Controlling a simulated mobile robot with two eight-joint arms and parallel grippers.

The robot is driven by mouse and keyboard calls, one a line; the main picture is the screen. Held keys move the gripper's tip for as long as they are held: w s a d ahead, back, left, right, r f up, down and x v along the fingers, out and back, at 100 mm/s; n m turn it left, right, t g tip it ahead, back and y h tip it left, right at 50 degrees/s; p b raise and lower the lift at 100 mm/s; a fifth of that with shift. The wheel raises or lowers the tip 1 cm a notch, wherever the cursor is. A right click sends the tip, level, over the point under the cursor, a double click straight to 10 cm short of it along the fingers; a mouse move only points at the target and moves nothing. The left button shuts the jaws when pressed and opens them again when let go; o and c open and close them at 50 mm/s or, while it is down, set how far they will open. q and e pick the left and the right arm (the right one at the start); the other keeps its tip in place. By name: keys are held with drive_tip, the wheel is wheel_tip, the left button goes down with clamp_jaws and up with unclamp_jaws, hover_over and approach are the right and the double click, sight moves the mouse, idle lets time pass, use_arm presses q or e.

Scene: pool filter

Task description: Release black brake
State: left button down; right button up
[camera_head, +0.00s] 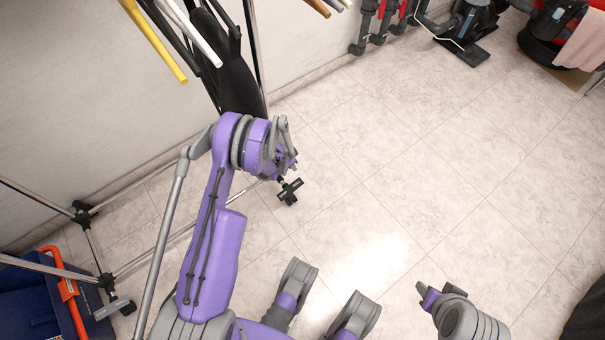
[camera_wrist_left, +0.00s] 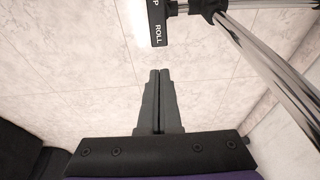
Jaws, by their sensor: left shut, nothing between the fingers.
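My left gripper (camera_wrist_left: 159,73) is shut and empty. Its fingertips point towards the brake, with a gap of floor between them in the picture. My right gripper (camera_head: 428,292) is low on the right in the head view, away from the rack; its fingers are unclear.
The rack's metal poles (camera_head: 150,262) run along the left, and another caster (camera_head: 118,307) stands at its near left corner. A blue bin (camera_head: 30,318) with an orange handle is at the lower left. The tiled floor (camera_head: 430,170) is clear in the middle.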

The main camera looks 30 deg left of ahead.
sight(300, 181)
drive_tip(key=shift+s, duration=0.1)
use_arm(q)
drive_tip(key=b+x, duration=0.4)
drive_tip(key=x, duration=1)
drive_tip(key=shift+d, duration=0.1)
use_arm(e)
drive_tip(key=x, duration=0.3)
drive_tip(key=shift+s+f, duration=0.2)
drive_tip(key=shift+f, duration=0.15)
